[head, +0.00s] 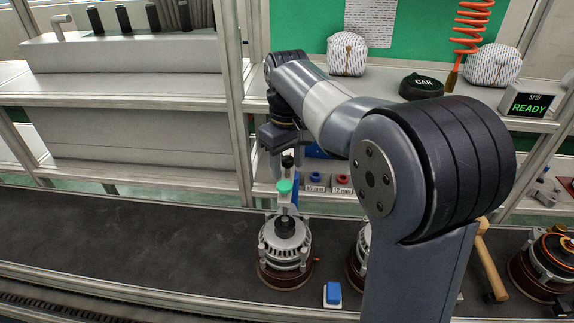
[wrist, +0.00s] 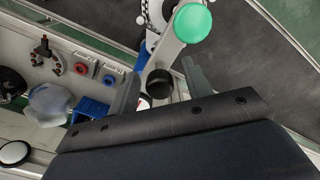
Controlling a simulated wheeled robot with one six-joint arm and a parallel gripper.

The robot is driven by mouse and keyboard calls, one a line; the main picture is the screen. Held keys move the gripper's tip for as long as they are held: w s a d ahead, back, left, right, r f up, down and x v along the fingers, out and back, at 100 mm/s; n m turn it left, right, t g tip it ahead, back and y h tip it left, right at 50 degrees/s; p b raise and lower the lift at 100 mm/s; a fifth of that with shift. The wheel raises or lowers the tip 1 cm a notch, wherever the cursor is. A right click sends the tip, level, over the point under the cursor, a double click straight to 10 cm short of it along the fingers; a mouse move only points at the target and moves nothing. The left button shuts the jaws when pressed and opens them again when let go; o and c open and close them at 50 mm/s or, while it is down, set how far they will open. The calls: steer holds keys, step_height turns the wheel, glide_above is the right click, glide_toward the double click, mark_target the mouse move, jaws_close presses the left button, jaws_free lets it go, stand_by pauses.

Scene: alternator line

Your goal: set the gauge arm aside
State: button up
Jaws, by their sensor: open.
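The gauge arm (head: 293,193) stands over an alternator (head: 285,247) on the dark belt. It has a green round cap (head: 284,186) and a black knob (head: 287,161) above it. In the wrist view the gauge arm shows as a pale bar (wrist: 167,52), with the green cap (wrist: 193,22) at its far end and the black knob (wrist: 159,84) at its near end. My gripper (wrist: 163,82) is open, with one finger on each side of the black knob. I cannot tell whether either finger touches it. In the head view my gripper (head: 283,155) points down at the knob.
A blue block (head: 333,293) sits on the belt's front edge. More alternators stand right, one (head: 358,255) partly behind my arm. A hammer (head: 488,262) lies at right. Small bins with blue and red rings (head: 316,180) are behind. The belt at left (head: 130,235) is clear.

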steer(key=shift+f, duration=0.5)
jaws_close()
stand_by(0.3)
